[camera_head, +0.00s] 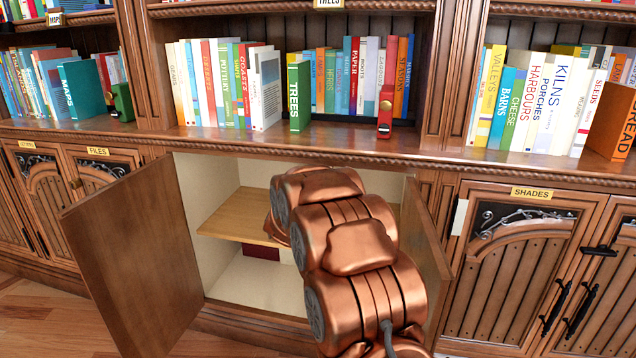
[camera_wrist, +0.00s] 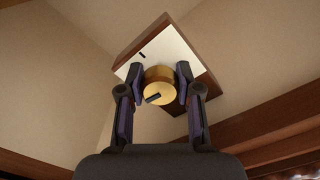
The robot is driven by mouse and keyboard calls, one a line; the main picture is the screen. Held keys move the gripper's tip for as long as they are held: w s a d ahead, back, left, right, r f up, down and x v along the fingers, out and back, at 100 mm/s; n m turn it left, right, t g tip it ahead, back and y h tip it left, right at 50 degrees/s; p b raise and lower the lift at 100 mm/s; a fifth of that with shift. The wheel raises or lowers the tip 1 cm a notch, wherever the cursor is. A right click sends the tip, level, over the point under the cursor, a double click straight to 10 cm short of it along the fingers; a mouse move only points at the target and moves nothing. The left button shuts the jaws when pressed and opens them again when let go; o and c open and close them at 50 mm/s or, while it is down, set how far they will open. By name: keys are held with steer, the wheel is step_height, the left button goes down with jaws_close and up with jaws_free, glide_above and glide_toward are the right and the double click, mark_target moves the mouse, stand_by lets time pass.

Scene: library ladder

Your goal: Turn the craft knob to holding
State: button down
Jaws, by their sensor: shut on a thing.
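The craft knob (camera_wrist: 158,88) is a round brass knob in the wrist view, with a short dark mark on its face, toward the lower left. It stands on a white plate (camera_wrist: 165,45) on a wooden box (camera_wrist: 203,88). A small black mark is on the plate, up and left of the knob. No readable "holding" label shows. My gripper (camera_wrist: 160,86) has its two fingers on either side of the knob, shut on it. In the head view my copper arm reaches into an open cabinet (camera_head: 262,285); the gripper and knob are hidden there.
The cabinet's left door (camera_head: 135,260) stands open wide, and its right door (camera_head: 428,255) is open close beside my arm. A wooden shelf (camera_head: 238,216) crosses the inside. Books line the shelves above, with a red bookend (camera_head: 386,110). The "Shades" cabinet (camera_head: 520,270) is shut.

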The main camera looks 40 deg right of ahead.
steer(key=shift+m+b, duration=0.75)
steer(key=shift+m, duration=0.75)
steer(key=c, duration=0.8)
jaws_free()
steer(key=shift+o, duration=0.2)
steer(key=v, duration=1.2)
